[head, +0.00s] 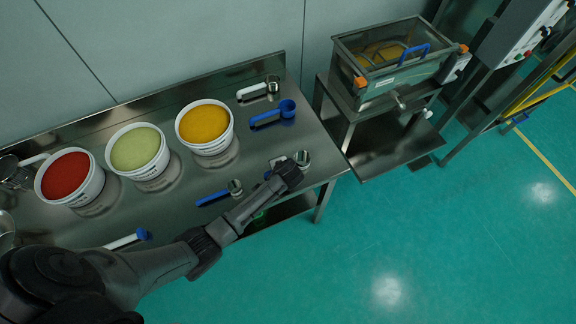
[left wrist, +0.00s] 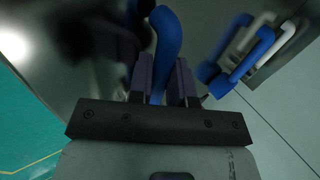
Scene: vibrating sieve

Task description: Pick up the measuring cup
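My left gripper (head: 291,168) is at the front right of the steel table, over a measuring cup whose metal bowl (head: 302,158) shows just beyond it. In the left wrist view the cup's blue handle (left wrist: 168,38) runs between the two fingers of the gripper (left wrist: 162,82). The fingers sit close on both sides of the handle; whether they press on it is not clear. The gripper hides most of this cup in the head view. My right gripper is not in view.
The steel table (head: 188,222) carries tubs of red (head: 69,177), green (head: 137,150) and yellow (head: 204,126) material. Other scoops lie nearby: blue-handled (head: 214,197), all blue (head: 272,115), white-handled (head: 252,90). A sieve box (head: 385,75) stands on a separate stand to the right.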

